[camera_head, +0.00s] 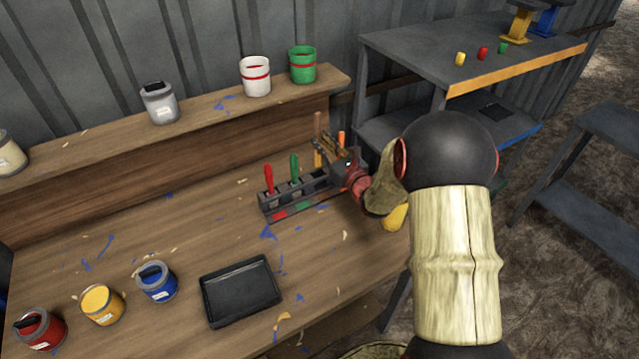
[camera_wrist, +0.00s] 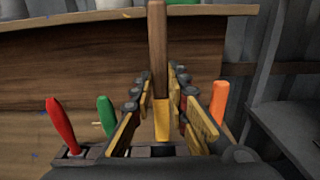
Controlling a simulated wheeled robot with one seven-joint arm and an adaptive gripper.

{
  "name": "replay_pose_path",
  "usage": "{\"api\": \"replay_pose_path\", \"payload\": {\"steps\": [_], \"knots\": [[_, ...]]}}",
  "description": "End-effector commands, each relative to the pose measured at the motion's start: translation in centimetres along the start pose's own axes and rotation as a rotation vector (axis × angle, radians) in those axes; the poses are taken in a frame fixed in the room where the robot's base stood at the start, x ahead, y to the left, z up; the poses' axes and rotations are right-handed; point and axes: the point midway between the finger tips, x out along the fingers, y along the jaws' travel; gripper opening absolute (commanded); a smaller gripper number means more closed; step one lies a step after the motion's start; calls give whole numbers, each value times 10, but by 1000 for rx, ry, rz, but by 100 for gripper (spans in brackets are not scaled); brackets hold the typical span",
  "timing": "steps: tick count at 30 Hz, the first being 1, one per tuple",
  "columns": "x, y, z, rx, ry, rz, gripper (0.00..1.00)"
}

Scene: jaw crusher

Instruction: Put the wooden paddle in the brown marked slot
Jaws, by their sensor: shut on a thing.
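The wooden paddle (camera_wrist: 158,50) stands upright in the wrist view, with a brown upper part and a yellow-orange lower part. My gripper (camera_wrist: 163,95) is shut on it, with a finger on each side. In the head view the paddle's brown top (camera_head: 317,124) rises behind my gripper (camera_head: 326,154), over the right part of a dark slotted rack (camera_head: 292,212). The rack holds a red-handled tool (camera_head: 269,180) and a green-handled tool (camera_head: 294,167). An orange handle (camera_wrist: 219,100) stands to the right. Its foot and the brown mark are hidden; I cannot tell whether the paddle's lower end is inside a slot.
A black tray (camera_head: 241,292) and small paint cans, one blue (camera_head: 157,282), lie on the bench. White (camera_head: 256,76) and green (camera_head: 302,65) cans stand on the back ledge. A grey shelf unit (camera_head: 420,50) is at right. Bench space left of the rack is mostly free.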

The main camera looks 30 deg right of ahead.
Motion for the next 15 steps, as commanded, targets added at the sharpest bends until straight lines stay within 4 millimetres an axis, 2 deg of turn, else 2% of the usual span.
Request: {"api": "replay_pose_path", "payload": {"steps": [9,15], "knots": [[-1,0,-55,2,4,-1,0],[-1,0,-71,0,1,0,0]]}}
